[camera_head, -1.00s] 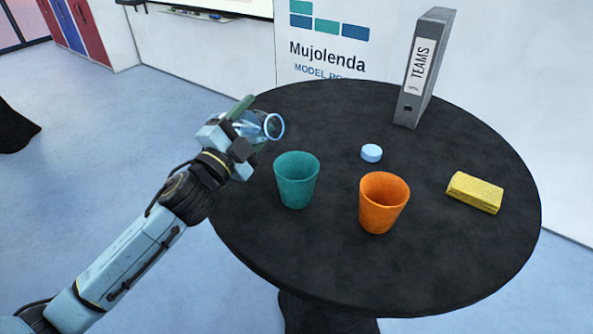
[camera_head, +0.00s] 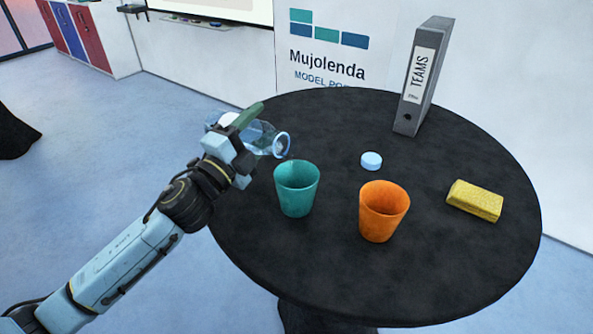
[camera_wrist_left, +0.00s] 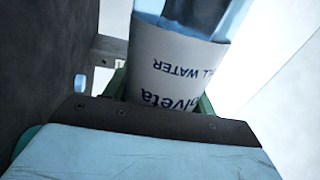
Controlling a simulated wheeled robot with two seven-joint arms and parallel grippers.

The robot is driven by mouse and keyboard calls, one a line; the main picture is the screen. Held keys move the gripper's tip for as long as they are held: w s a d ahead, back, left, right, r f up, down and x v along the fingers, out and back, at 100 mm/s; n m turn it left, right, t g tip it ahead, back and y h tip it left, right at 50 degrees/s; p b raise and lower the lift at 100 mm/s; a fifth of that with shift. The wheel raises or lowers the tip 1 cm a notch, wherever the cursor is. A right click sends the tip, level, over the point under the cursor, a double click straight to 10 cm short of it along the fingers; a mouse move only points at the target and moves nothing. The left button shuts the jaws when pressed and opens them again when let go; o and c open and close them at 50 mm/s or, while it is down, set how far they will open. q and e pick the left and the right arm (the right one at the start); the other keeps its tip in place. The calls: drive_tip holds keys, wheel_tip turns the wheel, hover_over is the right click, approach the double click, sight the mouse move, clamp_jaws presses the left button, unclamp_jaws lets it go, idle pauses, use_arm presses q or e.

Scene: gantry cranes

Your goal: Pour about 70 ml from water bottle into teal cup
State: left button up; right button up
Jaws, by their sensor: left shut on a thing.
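My left gripper (camera_head: 237,145) is shut on the water bottle (camera_head: 263,138), a clear blue-tinted bottle with an open mouth. The bottle is tilted, with its mouth to the right and somewhat down, above and just behind the teal cup. Its label (camera_wrist_left: 175,75) shows in the left wrist view. The teal cup (camera_head: 297,190) stands upright on the black round table (camera_head: 330,262). No stream of water shows between the bottle and the cup. The cup's bottom inside cannot be made out. My right gripper is not in view.
An orange cup (camera_head: 383,212) stands right of the teal cup. A light blue cap (camera_head: 371,161) lies behind them. A yellow sponge (camera_head: 475,200) is at the right, and a grey binder (camera_head: 423,78) stands at the back. The table's front is clear.

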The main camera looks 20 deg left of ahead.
use_arm(q)
drive_tip(key=shift+r+m+p, duration=0.35)
drive_tip(key=shift+r+m, duration=0.1)
drive_tip(key=shift+m, duration=0.15)
drive_tip(key=shift+w+a+r+m+h, duration=0.15)
drive_tip(key=shift+a+r+m+h, duration=0.05)
drive_tip(key=shift+a+m+h, duration=0.2)
idle(0.8)
drive_tip(key=f+n+b, duration=0.1)
drive_tip(key=f+n+y+b, duration=0.1)
drive_tip(key=f+n, duration=0.1)
drive_tip(key=shift+w+a+f+n+b, duration=0.1)
drive_tip(key=shift+a+f+n+b, duration=0.05)
drive_tip(key=shift+a+n+b, duration=0.2)
drive_tip(key=shift+w+a+n+y, duration=0.15)
drive_tip(key=shift+a+n+y, duration=0.2)
drive_tip(key=shift+n+y, duration=0.45)
drive_tip(key=shift+r+n+p, duration=0.45)
drive_tip(key=shift+r+p, duration=0.15)
drive_tip(key=shift+p, duration=0.25)
drive_tip(key=shift+d+r+n+p, duration=0.1)
drive_tip(key=shift+r+n+p, duration=0.35)
drive_tip(key=shift+p, duration=0.25)
drive_tip(key=shift+d+f+n, duration=0.1)
drive_tip(key=shift+f+n, duration=0.2)
drive_tip(key=shift+n, duration=0.05)
